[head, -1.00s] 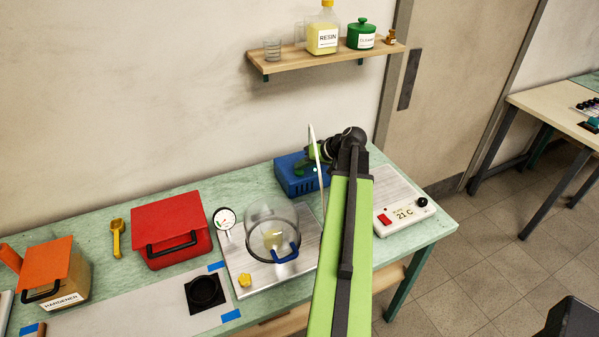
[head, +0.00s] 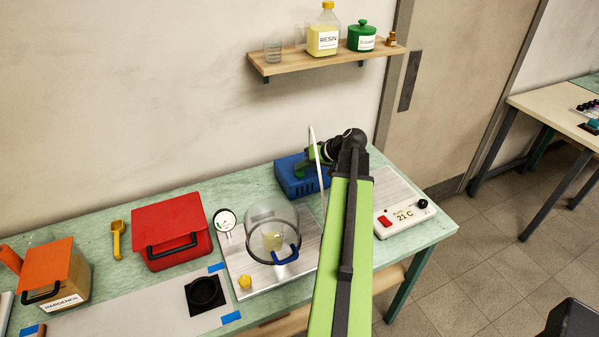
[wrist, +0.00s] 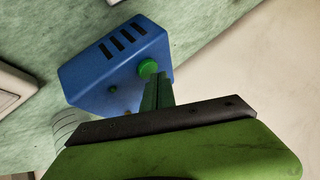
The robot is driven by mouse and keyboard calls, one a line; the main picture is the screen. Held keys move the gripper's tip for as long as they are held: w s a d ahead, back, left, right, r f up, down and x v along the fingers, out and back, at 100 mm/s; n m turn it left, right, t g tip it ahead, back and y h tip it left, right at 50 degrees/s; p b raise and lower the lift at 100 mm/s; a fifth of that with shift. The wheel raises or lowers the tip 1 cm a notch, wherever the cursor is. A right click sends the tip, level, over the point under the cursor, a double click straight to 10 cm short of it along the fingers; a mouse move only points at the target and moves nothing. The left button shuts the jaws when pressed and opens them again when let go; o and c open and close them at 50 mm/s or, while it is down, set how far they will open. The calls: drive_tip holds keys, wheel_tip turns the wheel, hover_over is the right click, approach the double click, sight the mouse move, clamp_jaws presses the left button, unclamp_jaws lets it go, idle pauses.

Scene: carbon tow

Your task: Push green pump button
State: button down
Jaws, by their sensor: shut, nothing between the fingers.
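The blue pump box (head: 291,181) stands at the back of the bench, against the wall side. In the wrist view the pump (wrist: 95,75) shows dark slots and a round green button (wrist: 148,67). In the head view my gripper (head: 302,168) is in front of the pump, and the button is hidden there.
A glass chamber (head: 258,220) with a blue handle stands on a metal plate, with a gauge (head: 224,220) beside it. A pale hose (head: 316,160) rises near my gripper. A controller (head: 405,218) reading 21 C is at right. A red box (head: 170,225) is at left.

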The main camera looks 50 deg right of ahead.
sight(302, 174)
wheel_tip(302, 174, up, 6)
drive_tip(key=p, duration=0.6)
idle(0.4)
